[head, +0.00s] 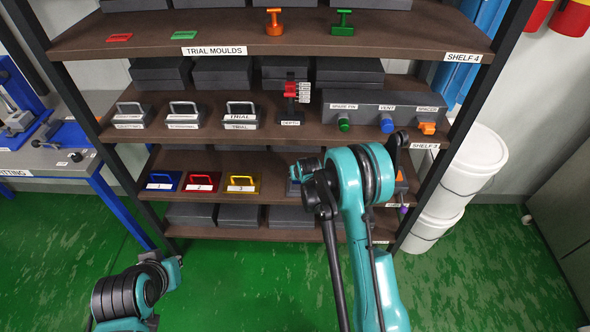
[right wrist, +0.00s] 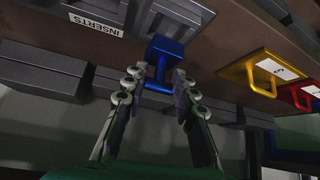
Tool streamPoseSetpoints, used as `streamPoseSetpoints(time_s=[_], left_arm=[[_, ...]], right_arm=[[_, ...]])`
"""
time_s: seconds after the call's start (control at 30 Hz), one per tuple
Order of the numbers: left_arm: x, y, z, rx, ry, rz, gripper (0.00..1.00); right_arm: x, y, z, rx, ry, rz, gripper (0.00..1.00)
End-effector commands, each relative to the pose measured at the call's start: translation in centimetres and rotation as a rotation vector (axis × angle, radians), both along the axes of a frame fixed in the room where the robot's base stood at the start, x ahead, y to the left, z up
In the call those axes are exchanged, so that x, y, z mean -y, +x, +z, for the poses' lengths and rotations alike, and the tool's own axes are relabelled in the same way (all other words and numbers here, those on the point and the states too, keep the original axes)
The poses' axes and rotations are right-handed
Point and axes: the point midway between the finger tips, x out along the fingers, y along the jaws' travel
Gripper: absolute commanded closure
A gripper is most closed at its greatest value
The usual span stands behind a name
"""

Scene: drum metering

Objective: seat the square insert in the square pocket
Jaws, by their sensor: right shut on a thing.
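The blue insert (right wrist: 165,50) has a square block, a stem and a crossbar handle. In the right wrist view, my right gripper (right wrist: 158,80) is shut on it at the handle, and the block lies just beyond the fingertips. A grey block labelled INSERTS (right wrist: 75,40) is beside it at the upper left. I cannot make out the square pocket or whether the insert touches anything. In the head view my right arm hides the right gripper and the insert in front of the lower shelf.
Yellow (head: 243,184), red (head: 201,182) and blue (head: 163,181) handled pieces line the lower shelf. Above, a grey block (head: 360,107) holds coloured knobs beside a red depth gauge (head: 290,90). White buckets (head: 470,165) stand right of the rack. Green floor in front is clear.

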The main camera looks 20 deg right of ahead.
Motion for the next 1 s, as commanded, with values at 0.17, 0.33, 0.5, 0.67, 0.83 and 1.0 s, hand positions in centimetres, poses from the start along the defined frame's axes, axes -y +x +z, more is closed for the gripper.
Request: streamPoseSetpoints(time_s=[0.17,0.33,0.5,0.67,0.83,1.0], left_arm=[[0.0,-0.1,-1.4,-0.001,0.0,0.0,1.0],[0.0,-0.1,-1.9,0.0,0.0,0.0,1.0],[0.0,0.0,-1.8,0.0,0.0,0.0,1.0],[0.0,-0.1,-2.0,0.0,0.0,0.0,1.0],[0.0,0.0,-1.9,0.0,0.0,0.0,1.0],[0.0,0.0,-1.9,0.0,0.0,0.0,1.0]], right_arm=[[0.0,-0.3,-2.3,0.0,0.001,-0.001,1.0],[0.0,-0.6,-3.6,0.0,0.0,-0.001,1.0],[0.0,-0.6,-3.5,0.0,0.0,-0.001,1.0],[0.0,-0.6,-3.9,0.0,0.0,-0.001,0.7],[0.0,-0.6,-3.8,0.0,0.0,-0.001,0.52],[0.0,-0.6,-3.8,0.0,0.0,-0.001,0.52]])
